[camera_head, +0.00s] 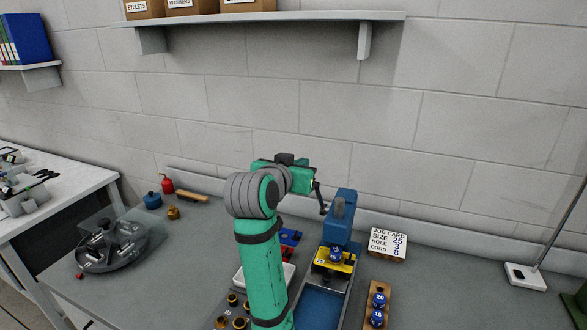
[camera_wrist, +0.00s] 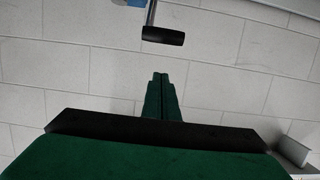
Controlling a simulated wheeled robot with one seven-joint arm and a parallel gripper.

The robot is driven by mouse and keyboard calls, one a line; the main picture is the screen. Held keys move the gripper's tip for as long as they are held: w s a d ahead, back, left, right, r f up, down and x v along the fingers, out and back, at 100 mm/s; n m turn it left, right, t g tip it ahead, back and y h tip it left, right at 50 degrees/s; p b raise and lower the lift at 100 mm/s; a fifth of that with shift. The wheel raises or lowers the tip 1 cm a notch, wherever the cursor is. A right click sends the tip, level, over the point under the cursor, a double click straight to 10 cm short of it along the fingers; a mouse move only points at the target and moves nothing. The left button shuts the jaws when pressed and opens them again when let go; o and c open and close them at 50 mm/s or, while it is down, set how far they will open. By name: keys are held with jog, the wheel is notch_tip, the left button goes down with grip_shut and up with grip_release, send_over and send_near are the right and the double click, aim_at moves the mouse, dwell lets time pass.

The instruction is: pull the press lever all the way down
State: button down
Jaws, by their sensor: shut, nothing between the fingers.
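The blue press (camera_head: 342,212) stands on the grey bench, right of my arm. Its dark lever (camera_head: 320,197) is on the press's left side and stands up, leaning a little left. In the wrist view the lever's black handle (camera_wrist: 163,37) shows at the end of a thin metal rod, beyond my fingertips and apart from them. My gripper (camera_wrist: 160,76) is shut and empty, its green fingers together. In the head view its body is beside the lever's upper end; the fingertips cannot be made out. A blue piece numbered 25 (camera_head: 336,254) sits on the press's yellow plate (camera_head: 347,265).
A job card (camera_head: 388,243) stands right of the press. A wooden rack (camera_head: 376,310) with blue numbered pieces is in front of it. A round grey carousel (camera_head: 112,250) is at left. A shelf with boxes (camera_head: 290,16) hangs above. Bench space at right is mostly clear.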

jog(key=x, duration=0.4)
jog(key=shift+d, duration=0.4)
jog(key=shift+w+f, duration=0.25)
jog(key=s+f, duration=0.1)
jog(key=s+a+f, duration=0.1)
jog(key=f, duration=0.1)
jog(key=shift+w+d, duration=0.1)
